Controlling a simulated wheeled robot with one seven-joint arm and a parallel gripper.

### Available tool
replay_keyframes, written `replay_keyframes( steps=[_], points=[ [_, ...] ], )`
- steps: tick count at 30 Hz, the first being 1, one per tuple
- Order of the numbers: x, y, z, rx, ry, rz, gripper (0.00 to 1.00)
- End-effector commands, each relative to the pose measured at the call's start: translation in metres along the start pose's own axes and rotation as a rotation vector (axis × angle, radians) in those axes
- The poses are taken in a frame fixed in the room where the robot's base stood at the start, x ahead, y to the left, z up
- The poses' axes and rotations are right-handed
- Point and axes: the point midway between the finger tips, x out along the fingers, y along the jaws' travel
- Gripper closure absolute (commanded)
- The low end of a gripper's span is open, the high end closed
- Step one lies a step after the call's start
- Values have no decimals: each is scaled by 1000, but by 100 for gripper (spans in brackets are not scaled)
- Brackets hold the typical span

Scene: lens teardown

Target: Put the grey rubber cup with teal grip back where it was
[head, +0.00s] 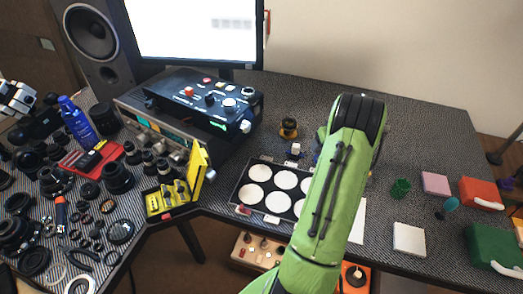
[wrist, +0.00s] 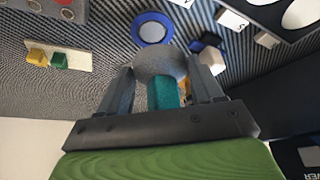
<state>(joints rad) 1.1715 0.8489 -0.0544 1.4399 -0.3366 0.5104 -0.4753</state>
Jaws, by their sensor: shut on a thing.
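In the wrist view my gripper (wrist: 160,76) is shut on the grey rubber cup (wrist: 158,62). The cup's rounded grey end points away from the palm, and its teal grip (wrist: 163,94) shows between the two fingers. A blue disc with a pale grey centre (wrist: 152,29) lies on the dark ribbed table top just beyond the cup in the picture; I cannot tell the height gap. In the head view my green arm reaches over the table and hides the gripper and cup.
A black tray with white discs (head: 243,205) lies beside my arm. A dark, amber-ringed part (head: 289,127) stands behind it. A black control box (head: 205,99), an open yellow case (head: 200,170) and many lens parts are left.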

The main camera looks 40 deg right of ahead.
Motion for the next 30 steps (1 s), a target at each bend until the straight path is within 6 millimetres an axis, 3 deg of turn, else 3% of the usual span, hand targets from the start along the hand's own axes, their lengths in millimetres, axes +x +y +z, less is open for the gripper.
replay_keyframes(
  steps=[24,26,30],
  points=[
    [40,-156,-95,-5,3,-2,71],
    [42,-165,-101,-4,4,-2,71],
    [59,-163,-92,1,0,-1,71]
  ],
)
